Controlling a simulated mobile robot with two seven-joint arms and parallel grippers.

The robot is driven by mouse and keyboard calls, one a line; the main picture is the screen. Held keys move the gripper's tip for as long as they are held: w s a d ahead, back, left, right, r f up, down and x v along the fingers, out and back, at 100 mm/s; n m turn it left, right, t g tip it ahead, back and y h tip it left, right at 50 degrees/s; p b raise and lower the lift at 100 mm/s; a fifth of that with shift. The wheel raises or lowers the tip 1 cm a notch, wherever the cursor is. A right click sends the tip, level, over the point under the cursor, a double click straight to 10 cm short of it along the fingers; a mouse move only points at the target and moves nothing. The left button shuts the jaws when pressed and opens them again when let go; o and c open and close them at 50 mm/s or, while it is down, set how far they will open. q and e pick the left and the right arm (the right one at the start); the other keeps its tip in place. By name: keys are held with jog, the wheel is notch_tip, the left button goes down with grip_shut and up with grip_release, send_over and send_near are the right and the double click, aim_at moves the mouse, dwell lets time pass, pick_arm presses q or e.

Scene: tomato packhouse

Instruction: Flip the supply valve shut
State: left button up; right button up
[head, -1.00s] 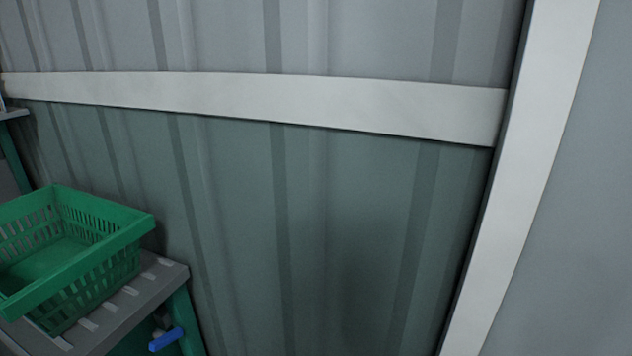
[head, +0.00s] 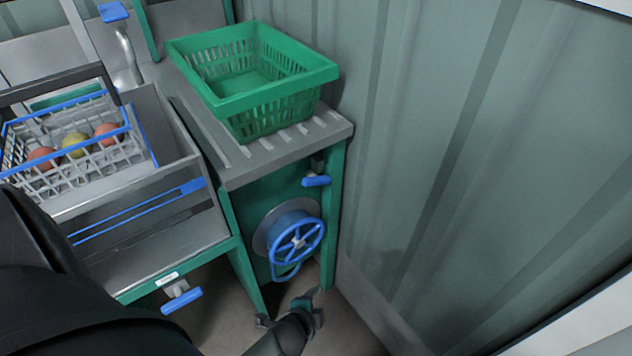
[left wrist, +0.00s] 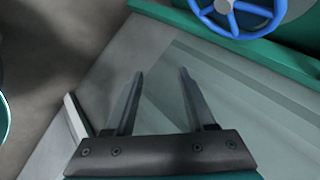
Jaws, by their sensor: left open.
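One lever (head: 316,181) sits on a small fitting under the right end of the draining top, above the hose reel. The other lever (head: 182,298) hangs on a metal valve under the sink front, below a small white label too small to read. I cannot tell from the pictures which is the supply valve. My left gripper (head: 309,304) is low in front of the green stand, below the reel and apart from both levers. In the left wrist view the left gripper (left wrist: 161,74) is open and empty. My right gripper is not in view.
A blue-wheeled hose reel (head: 297,242) is on the stand; its wheel shows in the left wrist view (left wrist: 232,14). A green basket (head: 262,100) stands on top. The sink (head: 195,235) holds a wire basket with several tomatoes. A ribbed wall (head: 440,150) closes the right side.

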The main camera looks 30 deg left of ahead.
pick_arm(q)
jog(key=w+a+r+m+t+y, duration=0.1)
jog(key=w+a+r+m+t, duration=0.1)
jog(key=w+r, duration=0.5)
jog(key=m+t+y+b, duration=0.1)
jog(key=m+t+y, duration=0.2)
jog(key=y, duration=0.1)
send_near(316, 183)
jog(key=b+x, duration=0.3)
jog(key=x, duration=0.5)
jog(key=shift+w+a+f, duration=0.15)
jog(key=shift+w, duration=0.15)
jog(key=shift+b+x, duration=0.8)
jog(key=shift+x, duration=0.65)
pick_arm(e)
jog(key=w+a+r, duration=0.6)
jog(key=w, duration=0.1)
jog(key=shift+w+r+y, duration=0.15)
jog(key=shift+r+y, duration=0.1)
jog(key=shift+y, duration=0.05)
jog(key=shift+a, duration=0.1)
pick_arm(q)
grip_shut()
